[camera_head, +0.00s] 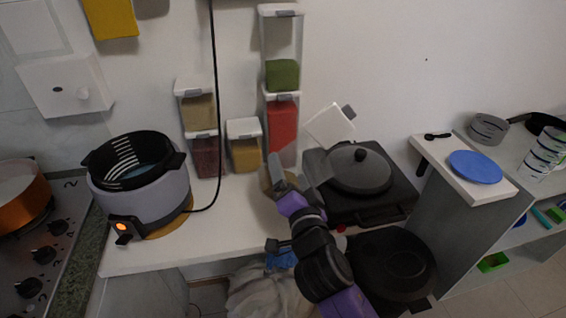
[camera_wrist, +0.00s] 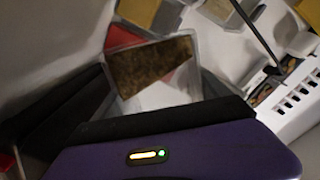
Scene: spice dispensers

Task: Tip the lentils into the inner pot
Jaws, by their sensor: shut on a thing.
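My gripper (camera_head: 281,178) is shut on a clear dispenser (camera_head: 318,163) above the counter, right of the cooker and in front of the wall dispensers. The dispenser is tilted, with its white lid (camera_head: 330,124) up and to the right. Brown lentils (camera_wrist: 152,66) show inside it in the wrist view, where my black fingers (camera_wrist: 150,108) lie at its near side. The inner pot (camera_head: 137,172) is black with pale marks on its wall and sits in the grey cooker (camera_head: 150,203) at the left, well apart from my gripper.
Dispensers with red (camera_head: 283,125), yellow (camera_head: 245,152) and green (camera_head: 283,75) contents stand at the wall. A black cord (camera_head: 215,110) hangs between the cooker and my gripper. A lidded pan (camera_head: 358,169) sits on a dark hob at right. Counter before the dispensers is mostly clear.

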